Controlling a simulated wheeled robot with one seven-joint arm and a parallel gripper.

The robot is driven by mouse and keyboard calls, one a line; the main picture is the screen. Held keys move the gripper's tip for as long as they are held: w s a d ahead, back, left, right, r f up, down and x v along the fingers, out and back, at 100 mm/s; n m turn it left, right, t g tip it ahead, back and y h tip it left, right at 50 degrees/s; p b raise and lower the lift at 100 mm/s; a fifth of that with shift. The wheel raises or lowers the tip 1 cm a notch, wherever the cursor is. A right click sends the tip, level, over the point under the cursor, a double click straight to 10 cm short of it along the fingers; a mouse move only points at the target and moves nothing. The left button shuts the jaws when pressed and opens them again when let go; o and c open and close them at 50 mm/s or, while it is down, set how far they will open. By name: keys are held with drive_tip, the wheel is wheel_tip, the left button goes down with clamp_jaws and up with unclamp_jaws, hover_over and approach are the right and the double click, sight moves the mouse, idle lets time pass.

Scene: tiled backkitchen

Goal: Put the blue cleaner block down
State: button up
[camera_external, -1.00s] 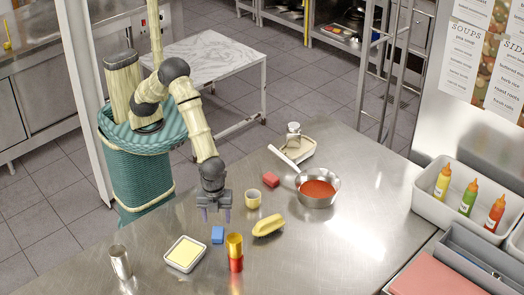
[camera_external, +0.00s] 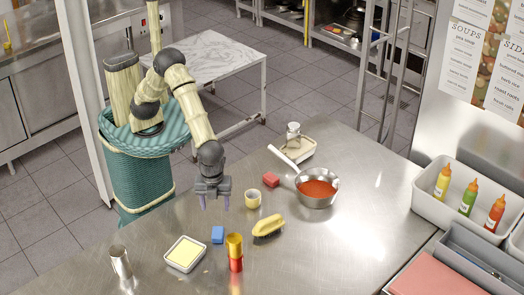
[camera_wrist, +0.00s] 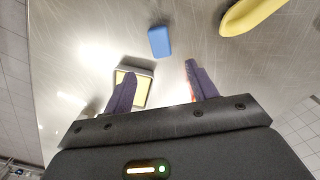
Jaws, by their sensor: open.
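The blue cleaner block (camera_external: 217,234) rests on the steel counter between the square dish and the red and yellow cylinders. In the wrist view the blue block (camera_wrist: 160,41) lies flat, beyond the fingertips and apart from them. My gripper (camera_external: 214,203) is open and empty, raised above the counter behind the block. Its two purple fingers are spread wide in the wrist view (camera_wrist: 162,75), with nothing between them at their tips.
A white dish with a yellow top (camera_external: 186,254) is left of the block. A metal tumbler (camera_external: 120,262) stands front left.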

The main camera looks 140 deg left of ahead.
drive_tip(key=s+a+r+n+t, duration=0.1)
drive_tip(key=s+a+r+n, duration=0.1)
drive_tip(key=s, duration=0.9)
drive_tip(key=s+a+r+n+t, duration=0.1)
drive_tip(key=s+a+r+n, duration=0.2)
drive_tip(key=s, duration=0.8)
drive_tip(key=a+n, duration=0.2)
drive_tip(key=n, duration=0.2)
drive_tip(key=shift+s+a+t, duration=0.15)
drive_tip(key=shift+a+t, duration=0.1)
drive_tip(key=shift+t, duration=0.05)
